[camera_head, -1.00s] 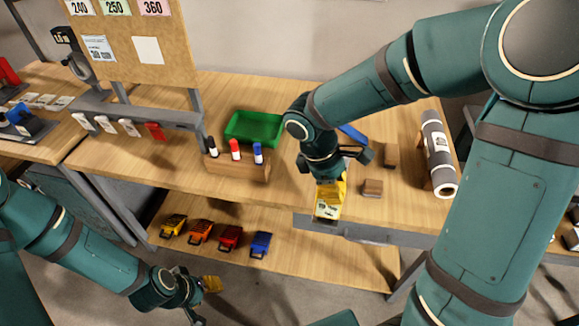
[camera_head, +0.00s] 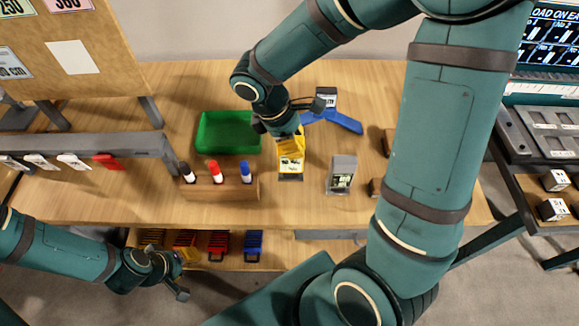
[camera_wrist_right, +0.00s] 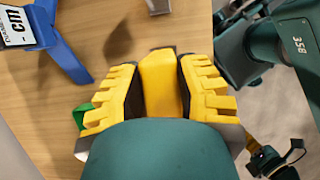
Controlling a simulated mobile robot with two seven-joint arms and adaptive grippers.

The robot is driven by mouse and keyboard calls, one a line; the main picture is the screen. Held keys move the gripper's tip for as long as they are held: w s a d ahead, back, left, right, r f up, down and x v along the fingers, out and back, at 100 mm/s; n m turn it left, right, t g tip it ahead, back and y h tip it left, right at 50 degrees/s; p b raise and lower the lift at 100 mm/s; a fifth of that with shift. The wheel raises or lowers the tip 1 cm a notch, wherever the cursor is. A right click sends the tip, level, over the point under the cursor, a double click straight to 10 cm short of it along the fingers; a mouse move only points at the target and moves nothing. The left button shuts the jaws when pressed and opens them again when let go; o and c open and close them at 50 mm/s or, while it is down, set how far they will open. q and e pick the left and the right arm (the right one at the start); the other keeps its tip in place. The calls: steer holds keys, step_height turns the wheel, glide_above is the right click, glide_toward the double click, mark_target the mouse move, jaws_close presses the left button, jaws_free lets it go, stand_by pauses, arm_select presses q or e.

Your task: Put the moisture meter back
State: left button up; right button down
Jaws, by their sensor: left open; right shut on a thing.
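A yellow moisture meter (camera_head: 291,163) with a pale labelled face is held in my right gripper (camera_head: 287,140) over the workbench. In the right wrist view its plain yellow body (camera_wrist_right: 160,84) sits between the ridged yellow fingers. Whether its lower end touches the bench is unclear. A grey upright block (camera_head: 341,172) with a labelled face stands on the bench just right of the meter, apart from it. My left gripper (camera_head: 181,274) is open and empty, low at the left in front of the bench, partly blurred into the shelf behind it.
A green tray (camera_head: 229,146) and a wooden marker block (camera_head: 222,190) stand left of the meter. Brown blocks (camera_head: 389,141) are at the right, near my arm. Coloured bins (camera_head: 218,243) fill the lower shelf.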

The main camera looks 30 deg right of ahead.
mark_target(295, 161)
step_height(295, 161, down, 3)
steer(key=shift+s, duration=0.1)
steer(key=shift+f+b, duration=0.75)
steer(key=shift+f, duration=1.4)
steer(key=shift+f, duration=0.2)
steer(key=c, duration=0.7)
jaws_free()
steer(key=shift+c, duration=0.2)
steer(key=shift+r, duration=0.15)
